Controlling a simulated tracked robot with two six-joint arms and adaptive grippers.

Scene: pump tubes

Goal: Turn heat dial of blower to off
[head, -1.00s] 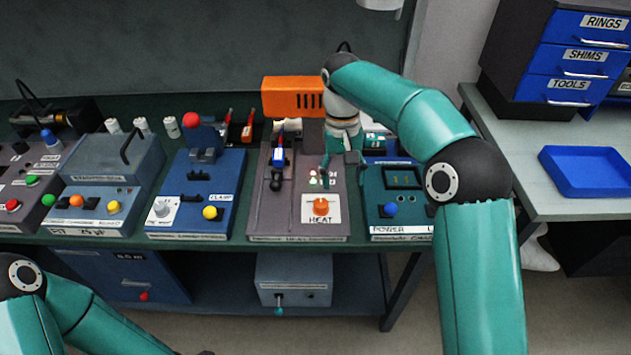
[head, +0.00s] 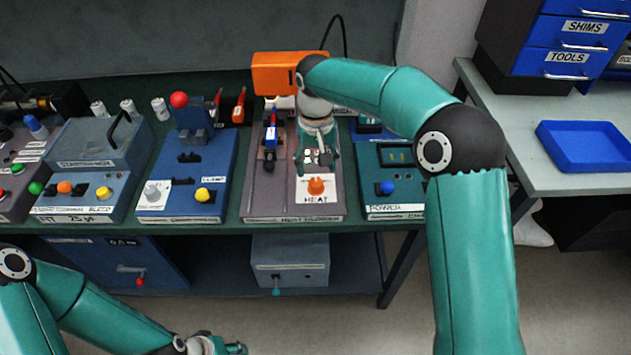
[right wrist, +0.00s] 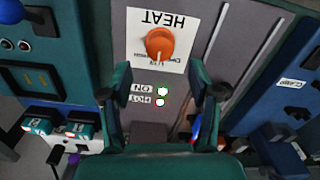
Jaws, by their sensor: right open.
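The blower's orange heat dial (head: 316,185) sits on a white plate marked HEAT at the front of the grey blower panel (head: 265,207). In the right wrist view the dial (right wrist: 160,43) is upside down at top centre; its small setting labels are too blurred to read. My right gripper (head: 317,158) is just behind the dial and above the panel. Its two fingers stand wide apart with nothing between them in the right wrist view (right wrist: 160,92), short of the dial. My left gripper (head: 228,347) is low at the bottom edge, partly cut off.
Small lit indicators (right wrist: 161,96) sit beside the dial plate. An orange blower body (head: 275,73) stands behind. The blue clamp unit (head: 185,206) is to the left and the teal power unit (head: 395,210) to the right. A blue tray (head: 588,147) lies on the right table.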

